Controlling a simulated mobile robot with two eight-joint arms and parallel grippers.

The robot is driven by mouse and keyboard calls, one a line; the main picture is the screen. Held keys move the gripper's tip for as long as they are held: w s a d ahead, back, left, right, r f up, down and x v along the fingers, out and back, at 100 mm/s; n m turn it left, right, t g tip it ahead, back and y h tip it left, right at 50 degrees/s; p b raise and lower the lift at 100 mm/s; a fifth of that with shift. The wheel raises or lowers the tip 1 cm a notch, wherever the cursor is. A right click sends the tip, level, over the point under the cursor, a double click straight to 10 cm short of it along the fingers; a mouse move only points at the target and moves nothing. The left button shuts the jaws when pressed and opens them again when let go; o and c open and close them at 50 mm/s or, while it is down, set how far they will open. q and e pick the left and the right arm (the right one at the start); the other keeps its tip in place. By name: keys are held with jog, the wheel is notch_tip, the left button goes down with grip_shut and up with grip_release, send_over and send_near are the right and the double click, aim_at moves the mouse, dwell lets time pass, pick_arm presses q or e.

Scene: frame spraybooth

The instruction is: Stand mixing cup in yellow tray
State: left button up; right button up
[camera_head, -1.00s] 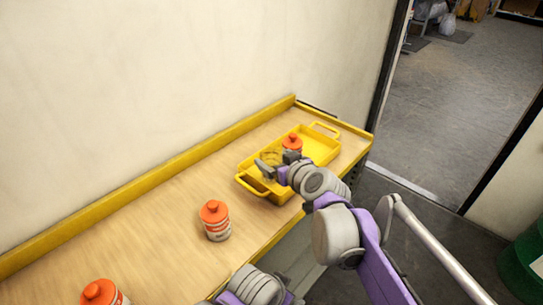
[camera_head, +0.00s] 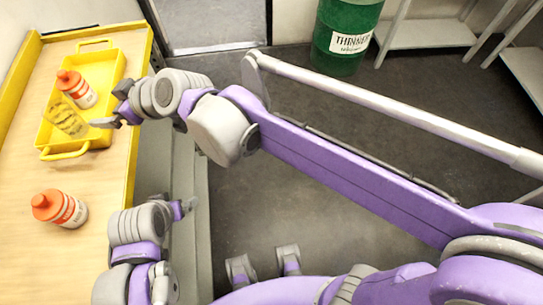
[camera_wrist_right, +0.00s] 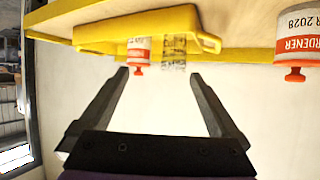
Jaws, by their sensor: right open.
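The mixing cup (camera_head: 66,118) is clear and yellowish with dark markings. It stands upright in the yellow tray (camera_head: 119,66), beside an orange-capped bottle (camera_head: 75,88). The cup also shows in the right wrist view (camera_wrist_right: 175,53), where the scene appears upside down. My right gripper (camera_head: 112,106) is open and empty, just right of the cup at the tray's edge. In the right wrist view its fingers (camera_wrist_right: 158,73) are spread, with the cup beyond the tips. My left gripper (camera_head: 184,208) is low in the head view, away from the tray; its jaws are unclear.
A second orange-capped bottle (camera_head: 60,208) stands on the wooden bench (camera_head: 102,165), in front of the tray. The bench has a raised yellow edge. A green thinner drum (camera_head: 343,35) and grey shelves (camera_head: 428,33) stand across the dark floor.

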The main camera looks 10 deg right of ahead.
jog(key=s+d+f+m+h, duration=0.2)
jog(key=d+f, duration=0.2)
jog(key=d, duration=0.6)
jog(key=s+d+f+m+h, duration=0.1)
jog(key=d+f+m+h, duration=0.3)
jog(key=d, duration=0.6)
jog(key=s+d+f+m+h, duration=0.1)
jog(key=s+d+f+m, duration=0.1)
jog(key=s+d+f, duration=0.2)
jog(key=s+d+f+m+h, duration=0.1)
jog(key=s+d+f, duration=0.3)
jog(key=d, duration=0.5)
jog(key=s+d+f+m+g+h, duration=0.1)
jog(key=s+d+f+m+h, duration=0.1)
jog(key=d, duration=0.5)
notch_tip(320, 180, down, 3)
jog(key=s+h, duration=0.1)
jog(key=s, duration=0.1)
jog(key=shift+s+d+m, duration=0.3)
jog(key=shift+s, duration=0.05)
